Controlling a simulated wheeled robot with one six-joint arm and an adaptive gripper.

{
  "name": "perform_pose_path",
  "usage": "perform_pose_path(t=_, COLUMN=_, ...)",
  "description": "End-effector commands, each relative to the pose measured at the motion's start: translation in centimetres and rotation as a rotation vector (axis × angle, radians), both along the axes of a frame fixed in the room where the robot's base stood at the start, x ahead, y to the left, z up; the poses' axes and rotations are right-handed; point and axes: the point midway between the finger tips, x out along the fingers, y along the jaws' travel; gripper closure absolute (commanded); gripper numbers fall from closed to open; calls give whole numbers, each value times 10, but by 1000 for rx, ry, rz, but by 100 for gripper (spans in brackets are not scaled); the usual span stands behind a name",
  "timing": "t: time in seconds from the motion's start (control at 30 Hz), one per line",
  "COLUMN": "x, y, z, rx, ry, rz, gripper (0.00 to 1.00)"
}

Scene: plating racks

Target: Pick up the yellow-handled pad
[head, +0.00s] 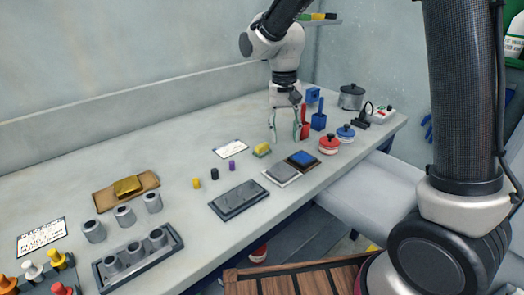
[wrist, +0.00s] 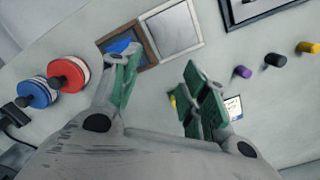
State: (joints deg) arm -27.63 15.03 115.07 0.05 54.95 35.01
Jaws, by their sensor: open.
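The yellow-handled pad (head: 262,150) lies on the table in the head view, a small pad with a yellow top. It sits just left of my gripper (head: 285,137), which hangs pointing down over the table with its green-lined fingers apart and nothing between them. In the wrist view my gripper (wrist: 163,72) is open too. Only a sliver of yellow (wrist: 173,101) shows there beside the right finger, probably the pad; the rest is hidden.
Near the pad are a printed card (head: 230,149), a blue-faced framed tile (head: 302,159), a grey plate (head: 281,174) and a purple peg (head: 232,166). Red-topped (head: 329,144) and blue-topped (head: 346,133) round pieces and red (head: 304,122) and blue (head: 319,115) scoop-like holders stand to the right.

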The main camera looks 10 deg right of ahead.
Motion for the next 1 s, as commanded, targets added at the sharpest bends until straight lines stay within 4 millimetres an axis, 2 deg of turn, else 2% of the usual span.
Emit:
perform_pose_path(t=0.03, x=15, y=17, z=-12, rx=-11, ry=2, rz=-70, gripper=55)
perform_pose_path(t=0.13, x=43, y=42, z=-22, rx=-18, ry=-20, rz=-270, gripper=55)
perform_pose_path(t=0.3, x=74, y=58, z=-4, rx=12, ry=-83, rz=-582, gripper=55)
perform_pose_path(t=0.43, x=75, y=59, z=-3, rx=9, ry=-89, rz=-746, gripper=55)
perform_pose_path(t=0.57, x=75, y=58, z=-7, rx=6, ry=-91, rz=-820, gripper=55)
perform_pose_path(t=0.87, x=73, y=56, z=-43, rx=3, ry=-88, rz=-826, gripper=55)
perform_pose_path(t=1.0, x=71, y=55, z=-66, rx=3, ry=-88, rz=-825, gripper=55)
